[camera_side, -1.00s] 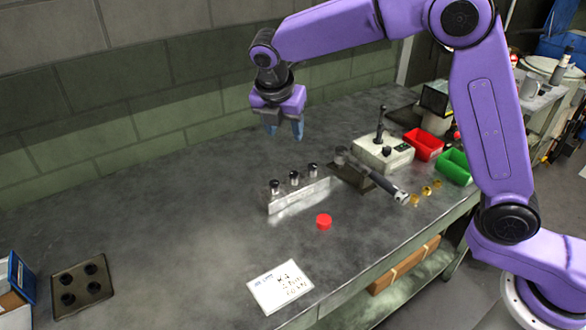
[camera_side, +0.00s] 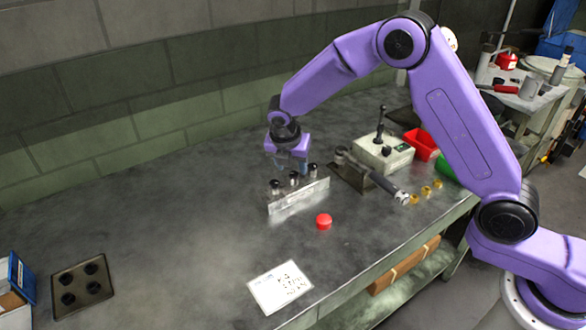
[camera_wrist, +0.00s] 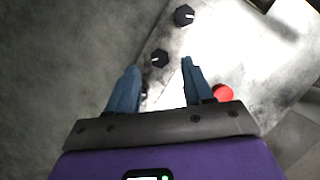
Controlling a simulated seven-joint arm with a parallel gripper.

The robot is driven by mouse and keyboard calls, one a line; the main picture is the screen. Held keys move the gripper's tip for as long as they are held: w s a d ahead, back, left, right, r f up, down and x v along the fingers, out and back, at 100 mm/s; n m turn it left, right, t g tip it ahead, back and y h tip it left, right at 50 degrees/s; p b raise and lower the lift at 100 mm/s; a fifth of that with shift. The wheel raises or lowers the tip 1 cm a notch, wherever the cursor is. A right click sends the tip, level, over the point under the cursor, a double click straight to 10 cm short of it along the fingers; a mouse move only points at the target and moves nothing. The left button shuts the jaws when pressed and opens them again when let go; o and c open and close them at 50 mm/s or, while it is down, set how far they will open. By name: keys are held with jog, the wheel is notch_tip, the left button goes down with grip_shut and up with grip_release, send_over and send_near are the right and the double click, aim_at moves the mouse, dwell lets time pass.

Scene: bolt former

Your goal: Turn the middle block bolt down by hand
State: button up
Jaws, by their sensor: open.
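The metal block (camera_side: 300,198) stands on the bench in the side view with three dark-headed bolts in a row. The middle block bolt (camera_side: 294,178) stands upright between the left bolt (camera_side: 275,187) and the right bolt (camera_side: 313,170). My gripper (camera_side: 292,168) is open and points down at the middle bolt. In the wrist view the middle bolt's dark head (camera_wrist: 159,58) appears between the two blue fingertips. One bolt (camera_wrist: 184,15) shows beyond it; another is partly hidden by the left finger. I cannot tell whether the fingertips reach down around the head.
A red round piece (camera_side: 323,222) lies in front of the block. A torque-wrench-like tool (camera_side: 378,182) lies to the right, near a control box (camera_side: 383,153) with a lever. A white note (camera_side: 280,287) and a dark plate with holes (camera_side: 82,286) lie left and front.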

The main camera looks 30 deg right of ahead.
aim_at(294, 175)
jog(key=shift+x, duration=1.45)
grip_shut()
jog(key=shift+m, duration=0.3)
